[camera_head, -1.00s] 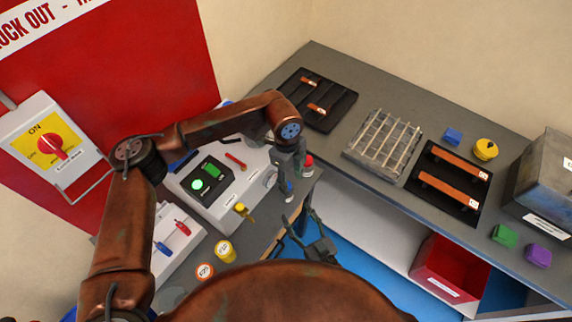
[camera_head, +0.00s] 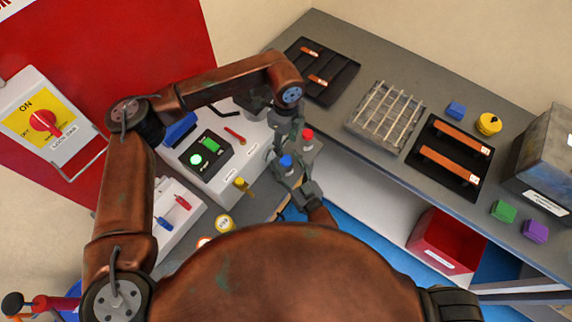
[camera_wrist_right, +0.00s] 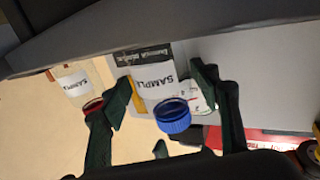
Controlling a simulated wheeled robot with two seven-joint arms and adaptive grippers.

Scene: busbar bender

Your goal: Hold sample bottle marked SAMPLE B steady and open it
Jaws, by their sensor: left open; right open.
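A bottle with a blue cap (camera_head: 286,160) stands at the right end of the grey bench. In the right wrist view its white label (camera_wrist_right: 156,78) reads SAMPLE; the letter after it cannot be read. A second bottle with a red cap (camera_head: 307,134) stands close behind it, and shows at the left in the right wrist view (camera_wrist_right: 72,83). My right gripper (camera_head: 290,168) is open, its fingers on either side of the blue-capped bottle in the right wrist view (camera_wrist_right: 162,90); contact is not visible. My left gripper (camera_head: 284,140) is open just above and behind the blue cap, partly hidden by its own wrist.
A control box (camera_head: 212,155) with a lit green button stands left of the bottles.

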